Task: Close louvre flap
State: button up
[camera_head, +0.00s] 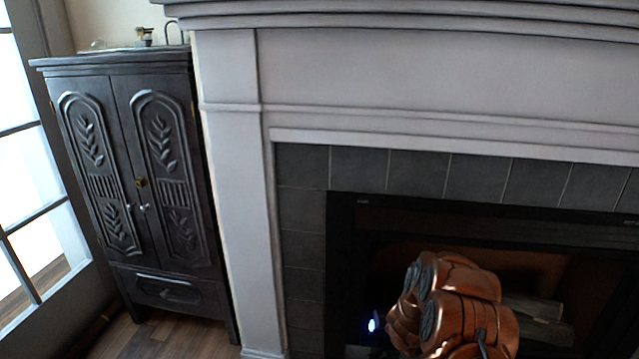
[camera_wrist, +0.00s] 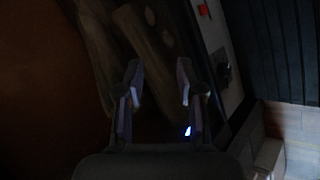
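In the wrist view a dark ribbed panel (camera_wrist: 285,50), which looks like the louvre flap, lies at the upper right. Its hinge and exact angle are too dark to make out. My gripper (camera_wrist: 158,82) is in the middle of the wrist view, with its two fingers apart and nothing visible between them. It is left of the ribbed panel, over the dim fireplace logs (camera_wrist: 145,45). In the head view my copper arm reaches down at the fireplace opening (camera_head: 440,215); the gripper and the flap cannot be made out there.
A small red part (camera_wrist: 203,9) and a dark knob-like part (camera_wrist: 222,72) sit on a strip between gripper and panel. Wooden floor (camera_wrist: 295,125) shows at lower right. A dark carved cabinet (camera_head: 140,175) stands left of the white fireplace surround (camera_head: 235,190), doors shut.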

jog(key=s+a+r+m+y+p, duration=0.15)
jog(key=a+r+y+p, duration=0.25)
jog(key=a+r, duration=0.7)
jog(key=s+a+r+m+y+p, duration=0.1)
jog(key=s+a+r+y+p, duration=0.2)
jog(key=a+r, duration=0.8)
jog(key=s+r+g+y+p, duration=0.1)
jog(key=s+r+p, duration=0.3)
jog(key=r, duration=0.5)
jog(key=s+r+g+y+p, duration=0.1)
jog(key=s+r+g+p, duration=0.1)
jog(key=s+r, duration=0.6)
jog(key=s+d+r+m+g+h+p, duration=0.1)
jog(key=s+d+r+m+g+p, duration=0.1)
jog(key=s+r, duration=0.4)
jog(key=s+d+r+m+g+h+p, duration=0.1)
jog(key=s+r, duration=0.5)
jog(key=s, duration=0.8)
jog(key=s+d+r+m+g+p, duration=0.2)
jog(key=s+d+r+m+p, duration=0.2)
jog(key=s, duration=0.7)
notch_tip(320, 180, up, 2)
jog(key=shift+r+g+h+p, duration=0.2)
jog(key=shift+g+h+p, duration=0.15)
jog(key=shift+p, duration=0.45)
jog(key=shift+a, duration=0.1)
